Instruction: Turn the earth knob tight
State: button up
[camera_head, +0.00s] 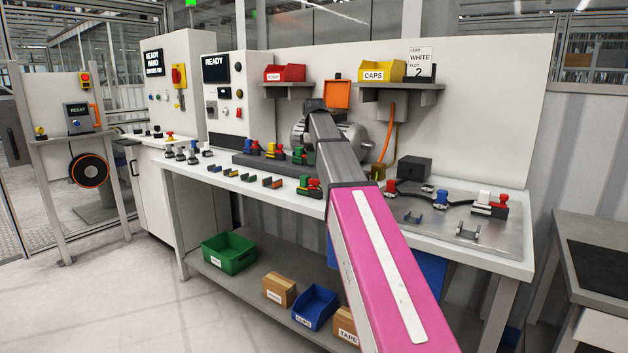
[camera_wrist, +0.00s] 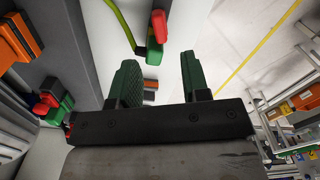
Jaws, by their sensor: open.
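My gripper (camera_wrist: 157,62) shows in the wrist view with its two green fingers spread apart and nothing held between them. A small red and green piece (camera_wrist: 157,28) lies beyond the fingertips, apart from both, beside the end of a yellow-green cable (camera_wrist: 119,22). I cannot tell whether this piece is the earth knob. In the head view the grey drive motor (camera_head: 352,136) stands on the bench behind my arm, with an orange box or lid (camera_head: 337,94) above it. My arm covers part of the motor, and my fingers cannot be made out there.
The bench (camera_head: 238,183) carries several coloured connectors (camera_head: 310,187). A grey plate (camera_head: 430,222) with loose parts lies at the right. Shelves above hold a red bin (camera_head: 285,73) and a yellow CAPS bin (camera_head: 382,71). An orange cable (camera_head: 389,130) hangs at the back wall.

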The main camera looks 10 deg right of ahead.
aim_at(313, 184)
notch_tip(313, 184, down, 8)
jog(key=shift+f, duration=0.1)
dwell(0.4)
